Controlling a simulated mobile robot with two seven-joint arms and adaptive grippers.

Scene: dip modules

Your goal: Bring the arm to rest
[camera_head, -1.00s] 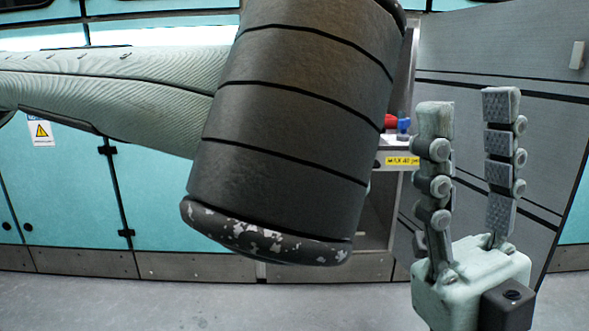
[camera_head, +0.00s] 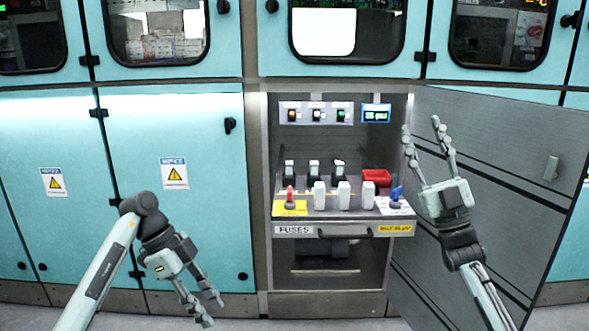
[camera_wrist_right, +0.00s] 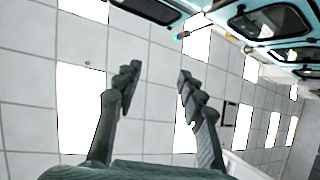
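My left gripper (camera_head: 207,306) hangs low at the left in the head view, in front of the closed teal cabinet doors, fingers pointing down. Its two fingers are apart, with nothing between them. My right gripper (camera_head: 421,130) points up at the right, in front of the open grey door. Its two fingers are spread, and the right wrist view (camera_wrist_right: 157,78) shows only ceiling between them. Neither gripper touches anything that I can see.
An open cabinet bay holds a pulled-out drawer (camera_head: 342,230) labelled for fuses, with several white modules, a red bin (camera_head: 376,177) and a blue piece (camera_head: 396,193). The open grey door (camera_head: 530,180) stands right of it. Closed teal doors (camera_head: 190,130) are at the left.

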